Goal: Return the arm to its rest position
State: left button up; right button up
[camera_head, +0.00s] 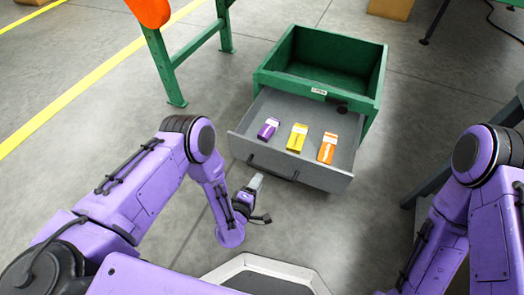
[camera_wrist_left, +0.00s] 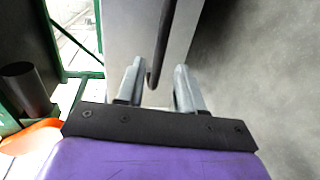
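My left gripper (camera_head: 255,182) is in front of the open grey drawer (camera_head: 308,178), near the left end of its front. In the left wrist view my left gripper (camera_wrist_left: 158,90) has its two grey fingers apart, with nothing clasped. The drawer's dark handle (camera_wrist_left: 164,40) shows ahead of and between the fingertips; I cannot tell whether they touch. The handle also shows on the drawer front in the head view (camera_head: 272,169). My left arm (camera_head: 135,188) is bent forward. My right arm (camera_head: 485,200) is at the right edge, and its gripper is out of view.
The drawer extends from a green cabinet (camera_head: 330,50) and holds a purple box (camera_head: 268,128), a yellow box (camera_head: 297,137) and an orange box (camera_head: 327,147). A green frame leg (camera_head: 164,66) stands behind my left arm. Grey floor (camera_head: 372,225) is clear right of the drawer.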

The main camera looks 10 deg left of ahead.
pick_arm(q)
jog(key=s+a+r+m+g+y+p, duration=0.2)
jog(key=s+r+p, duration=0.6)
jog(key=r+p, duration=0.5)
jog(key=s+a+r+m+g+y+p, duration=0.2)
jog(key=s+a+r+m+g+p, duration=0.2)
jog(key=r+p, duration=0.9)
jog(key=s+a+r+m+g+y+p, duration=0.1)
jog(key=s+a+r+m+g+p, duration=0.2)
jog(key=s+a+r+g+p, duration=0.3)
jog(key=s+a+r+p, duration=0.5)
jog(key=s+r+p, duration=0.1)
jog(key=s+p, duration=0.1)
jog(key=shift+a+r+m+y+p, duration=0.25)
jog(key=shift+r+m+y+p, duration=0.05)
jog(key=shift+r+y+p, duration=0.1)
pick_arm(e)
jog(key=w+d+r+m+t+h, duration=0.1)
jog(key=w+r+m+t, duration=0.1)
jog(key=r, duration=3.7)
jog(key=shift+w+r+h, duration=0.25)
jog(key=shift+w+h, duration=0.05)
jog(key=shift+w, duration=0.2)
